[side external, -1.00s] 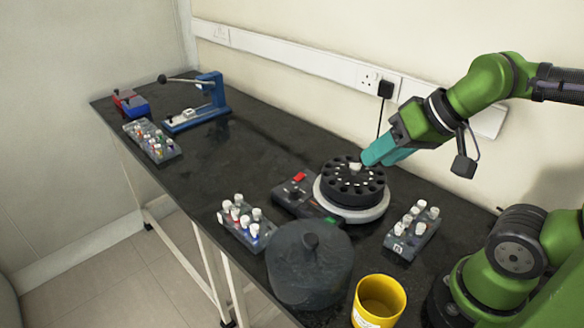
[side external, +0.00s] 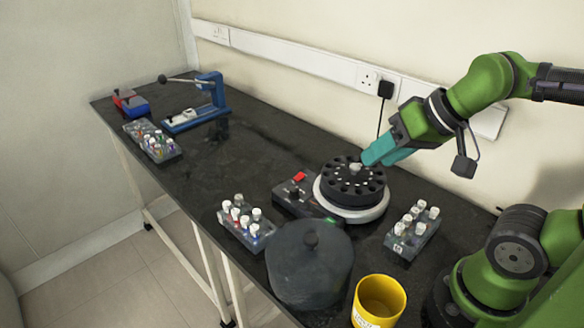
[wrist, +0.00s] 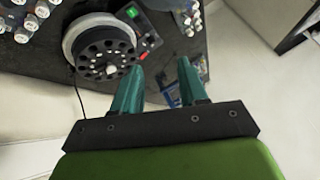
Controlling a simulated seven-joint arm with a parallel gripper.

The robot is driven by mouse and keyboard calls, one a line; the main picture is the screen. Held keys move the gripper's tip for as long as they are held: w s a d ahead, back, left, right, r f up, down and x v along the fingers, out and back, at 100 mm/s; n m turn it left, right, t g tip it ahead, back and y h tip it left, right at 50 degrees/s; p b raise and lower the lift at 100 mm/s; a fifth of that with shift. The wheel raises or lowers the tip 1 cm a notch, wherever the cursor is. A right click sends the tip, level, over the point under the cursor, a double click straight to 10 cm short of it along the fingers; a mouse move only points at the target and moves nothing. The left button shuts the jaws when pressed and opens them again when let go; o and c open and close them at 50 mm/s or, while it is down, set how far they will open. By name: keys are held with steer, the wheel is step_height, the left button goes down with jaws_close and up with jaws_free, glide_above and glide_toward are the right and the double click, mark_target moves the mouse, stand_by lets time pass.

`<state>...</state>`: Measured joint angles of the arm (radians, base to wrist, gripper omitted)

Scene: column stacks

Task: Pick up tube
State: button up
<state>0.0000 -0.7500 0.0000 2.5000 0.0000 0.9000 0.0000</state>
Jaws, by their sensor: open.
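Small white-capped tubes stand in racks, and I cannot tell which one the task means. One grey rack of tubes (side external: 240,221) stands left of the centrifuge, one grey rack (side external: 411,231) right of it, and another (side external: 152,141) at the far left. The black centrifuge rotor (side external: 352,186) has a pale hub and several holes around its rim. My gripper (side external: 366,158), with teal fingers, is beside and above the rotor's far right edge. In the wrist view my gripper (wrist: 157,68) is open and empty between its fingers, with the rotor (wrist: 100,55) to its left.
A grey lid with a knob (side external: 309,268) and a yellow cup (side external: 379,300) stand near the bench's front edge. A blue press (side external: 210,95) and red and blue boxes (side external: 131,103) are at the far end. The bench (side external: 240,155) is clear between press and centrifuge.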

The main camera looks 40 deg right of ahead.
steer(key=shift+o, duration=0.7)
